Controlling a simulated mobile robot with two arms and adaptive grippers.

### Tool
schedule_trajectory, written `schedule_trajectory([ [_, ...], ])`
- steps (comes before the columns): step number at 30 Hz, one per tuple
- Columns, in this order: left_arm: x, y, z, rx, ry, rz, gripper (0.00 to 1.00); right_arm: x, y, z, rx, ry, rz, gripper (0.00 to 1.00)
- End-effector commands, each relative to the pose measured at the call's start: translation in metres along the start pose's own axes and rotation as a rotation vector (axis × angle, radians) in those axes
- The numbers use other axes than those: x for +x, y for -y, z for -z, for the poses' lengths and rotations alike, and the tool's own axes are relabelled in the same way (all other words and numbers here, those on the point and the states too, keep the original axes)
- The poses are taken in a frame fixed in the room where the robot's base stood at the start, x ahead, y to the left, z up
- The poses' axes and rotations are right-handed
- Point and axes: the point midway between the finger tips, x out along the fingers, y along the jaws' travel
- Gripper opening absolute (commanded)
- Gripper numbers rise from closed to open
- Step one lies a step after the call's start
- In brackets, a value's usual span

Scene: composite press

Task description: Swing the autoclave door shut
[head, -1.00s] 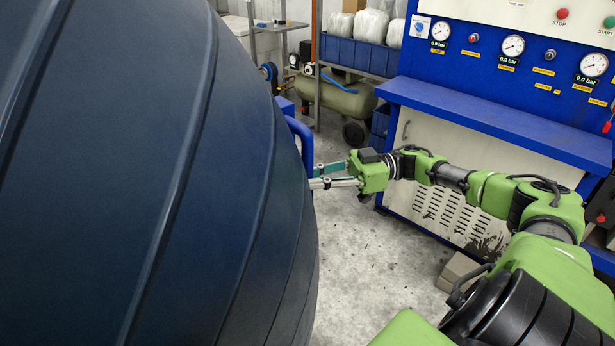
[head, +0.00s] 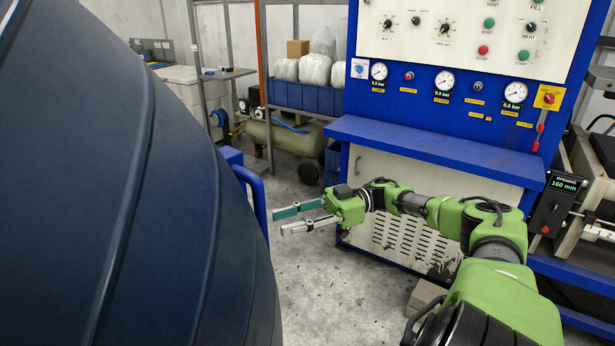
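The autoclave door (head: 150,190) is a large dark blue ribbed dome that fills the left of the head view. A blue bar handle (head: 256,200) stands out near its right edge. My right gripper (head: 286,220) is to the right of the door and handle, pointing left. Its two fingers are apart with nothing between them. It looks close to the handle, with a small gap between fingertips and handle in the picture. The autoclave's body and opening are hidden. My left gripper is not in view.
A blue control cabinet (head: 440,137) with gauges stands behind my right arm. A green air compressor (head: 285,139) and a shelf with blue bins (head: 315,100) are at the back. A press showing 160 mm (head: 567,185) is at the right. Grey floor (head: 330,300) is bare below the gripper.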

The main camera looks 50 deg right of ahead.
Motion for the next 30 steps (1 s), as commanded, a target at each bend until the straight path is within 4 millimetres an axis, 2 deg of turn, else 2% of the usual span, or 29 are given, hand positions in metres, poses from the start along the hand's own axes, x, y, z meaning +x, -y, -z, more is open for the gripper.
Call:
schedule_trajectory([
  [3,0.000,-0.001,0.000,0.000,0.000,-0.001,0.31,-0.025,-0.001,-0.001,0.000,0.001,-0.004,0.32],
  [9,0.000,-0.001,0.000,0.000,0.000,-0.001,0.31,-0.050,0.000,-0.001,-0.001,0.000,-0.001,0.32],
  [15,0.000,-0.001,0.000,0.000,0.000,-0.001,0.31,-0.059,0.001,-0.002,0.002,0.001,0.002,0.32],
  [21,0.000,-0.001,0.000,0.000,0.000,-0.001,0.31,-0.059,0.001,-0.002,0.002,0.001,0.002,0.32],
  [22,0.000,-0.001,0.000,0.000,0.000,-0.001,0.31,-0.059,0.001,-0.002,0.002,0.001,0.002,0.29],
  [25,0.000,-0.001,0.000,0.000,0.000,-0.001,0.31,-0.059,0.001,-0.002,0.002,0.001,0.002,0.03],
  [26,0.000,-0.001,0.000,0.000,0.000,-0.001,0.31,-0.059,0.001,-0.002,0.002,0.001,0.002,0.00],
  [30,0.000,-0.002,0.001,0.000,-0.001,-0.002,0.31,-0.050,0.003,-0.012,0.002,-0.008,0.002,0.00],
])
